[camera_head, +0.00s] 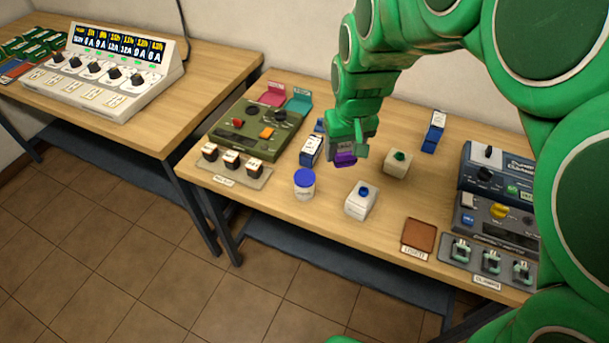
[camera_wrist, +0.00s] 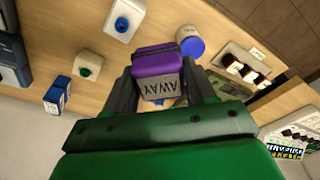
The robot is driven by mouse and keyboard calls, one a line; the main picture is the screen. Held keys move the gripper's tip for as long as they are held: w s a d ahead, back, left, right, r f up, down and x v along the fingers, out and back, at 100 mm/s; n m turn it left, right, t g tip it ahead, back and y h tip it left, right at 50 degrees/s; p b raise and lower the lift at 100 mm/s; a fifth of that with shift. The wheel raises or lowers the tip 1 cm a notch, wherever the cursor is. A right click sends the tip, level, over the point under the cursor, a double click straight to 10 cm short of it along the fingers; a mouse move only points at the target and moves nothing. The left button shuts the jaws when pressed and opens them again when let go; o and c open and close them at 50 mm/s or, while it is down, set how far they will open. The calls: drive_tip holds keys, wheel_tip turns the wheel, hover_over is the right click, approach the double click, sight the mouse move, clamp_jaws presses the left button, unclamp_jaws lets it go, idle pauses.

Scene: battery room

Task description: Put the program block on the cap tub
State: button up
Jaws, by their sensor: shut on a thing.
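My gripper (camera_head: 347,148) is shut on a purple block (camera_head: 345,161), which I take for the program block, and holds it above the wooden table. In the wrist view the purple block (camera_wrist: 158,62) sits between both fingers, with a grey label face reading "AWAY". The cap tub, a round pale tub (camera_head: 304,187) with a blue lid, stands upright near the table's front edge, left of and nearer than the block in the head view. Its blue lid also shows in the wrist view (camera_wrist: 191,46), just beyond the block. Nothing is seen on the lid.
A white box with a blue button (camera_head: 360,200) and a beige box with a green button (camera_head: 397,163) stand right of the tub. A blue-and-white box (camera_head: 311,150) stands behind the tub. A green panel (camera_head: 250,135) lies left; a brown pad (camera_head: 418,235) lies right.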

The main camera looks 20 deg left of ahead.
drive_tip(key=s+a+n, duration=0.1)
drive_tip(key=s+a, duration=0.1)
drive_tip(key=s, duration=0.7)
hover_over(304, 174)
drive_tip(key=shift+s+d+f, duration=0.1)
drive_tip(key=shift+s+f, duration=0.05)
drive_tip(key=shift+f, duration=1.4)
drive_tip(key=shift+s+d+f, duration=0.15)
drive_tip(key=shift+f, duration=1.35)
drive_tip(key=shift+s+d+f, duration=0.1)
drive_tip(key=shift+s+f, duration=0.05)
drive_tip(key=shift+f, duration=1.4)
drive_tip(key=shift+w+a+f, duration=0.15)
drive_tip(key=shift+f, duration=1.7)
drive_tip(key=shift+f, duration=0.15)
drive_tip(key=o, duration=1.1)
